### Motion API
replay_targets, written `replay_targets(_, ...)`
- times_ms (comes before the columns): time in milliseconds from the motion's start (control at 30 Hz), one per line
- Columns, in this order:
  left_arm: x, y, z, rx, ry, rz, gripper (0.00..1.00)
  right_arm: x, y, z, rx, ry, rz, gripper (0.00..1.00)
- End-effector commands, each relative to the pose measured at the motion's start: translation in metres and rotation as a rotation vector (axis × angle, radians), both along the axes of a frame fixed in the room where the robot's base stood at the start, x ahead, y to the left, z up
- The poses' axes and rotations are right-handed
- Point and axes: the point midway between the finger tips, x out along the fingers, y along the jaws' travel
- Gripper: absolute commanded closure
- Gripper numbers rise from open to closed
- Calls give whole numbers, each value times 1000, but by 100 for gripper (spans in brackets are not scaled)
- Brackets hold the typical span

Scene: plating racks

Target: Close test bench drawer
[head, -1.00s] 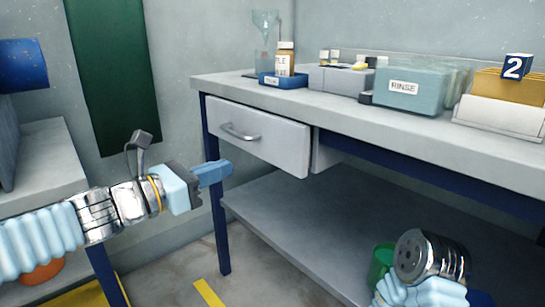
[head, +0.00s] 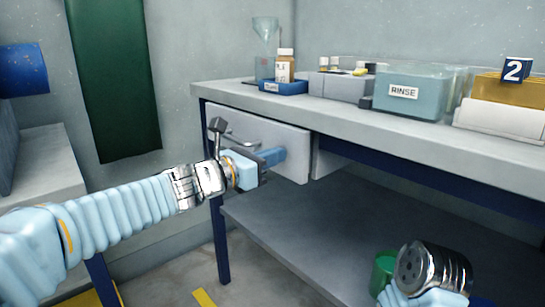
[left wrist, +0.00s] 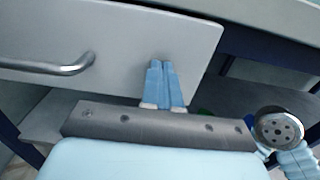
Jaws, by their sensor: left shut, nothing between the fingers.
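The test bench drawer (head: 292,142) is a light grey panel with a metal bar handle, under the bench top at its left end. It stands out a little from the bench. Its handle (left wrist: 60,68) shows at the left in the left wrist view. My left gripper (head: 278,156) is shut and empty, its blue fingers at the right part of the drawer front. In the left wrist view the fingertips (left wrist: 158,65) overlap the lower right of the panel; whether they touch it I cannot tell. My right arm's end shows at the lower right, without visible fingers.
The bench top (head: 330,108) carries a blue tray (head: 283,88) with a bottle, a grey box (head: 340,85), a rinse container (head: 408,92) and a numbered rack. A lower shelf (head: 290,225) lies below. A green cup (head: 384,268) stands near my right arm.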

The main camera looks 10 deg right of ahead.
Motion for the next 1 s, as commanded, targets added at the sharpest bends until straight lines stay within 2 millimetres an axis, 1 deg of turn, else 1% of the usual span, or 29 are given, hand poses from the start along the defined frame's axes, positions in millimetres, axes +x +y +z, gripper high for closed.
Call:
replay_targets(200, 1, -2, 0, 1, -1, 0, 100, 0, 0, 1, 0, 0, 0, 0)
replay_targets(267, 5, -8, 1, 3, -2, 0, 100, 0, 0, 2, 0, 0, 0, 0)
replay_targets(400, 20, -28, 1, 4, -2, 0, 100, 0, 0, 5, 0, 1, 0, 0)
replay_targets(533, 28, -39, 0, 1, -1, 0, 100, 0, 0, 7, 0, 2, 1, 0)
replay_targets(867, 29, -41, 2, -3, -1, 2, 100, 0, 0, 7, 0, 2, 1, 0)
replay_targets(1000, 30, -37, 2, -5, -1, 2, 100, 0, 0, 7, 0, 2, 1, 0)
